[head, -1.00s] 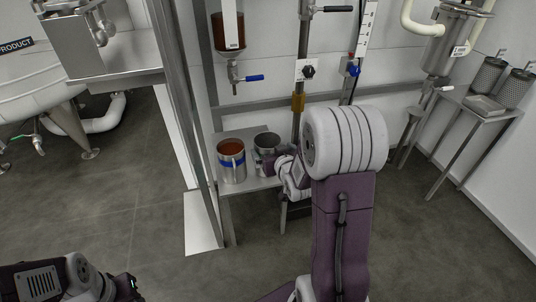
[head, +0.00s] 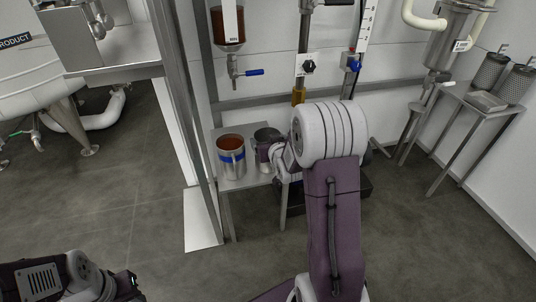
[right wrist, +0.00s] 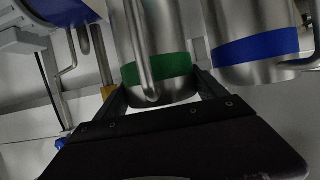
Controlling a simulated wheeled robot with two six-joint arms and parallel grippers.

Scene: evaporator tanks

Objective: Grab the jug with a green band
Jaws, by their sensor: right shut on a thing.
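The green-banded jug (right wrist: 165,70) is a steel jug with a bar handle. In the right wrist view it stands between the two fingers of my right gripper (right wrist: 161,94), which is shut on it. In the head view the jug (head: 266,134) is at the small steel table, right of the blue-banded jug, and my right gripper (head: 267,151) and wrist hide much of it. I cannot tell whether its base touches the table. My left arm shows at the lower left of the head view; its fingers are out of view.
A blue-banded jug (head: 231,157) with brown liquid stands close on the left; it also shows in the right wrist view (right wrist: 255,48). They share a steel table (head: 228,185). A blue-handled tap (head: 248,73) hangs above. A steel post (head: 190,120) rises at the left.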

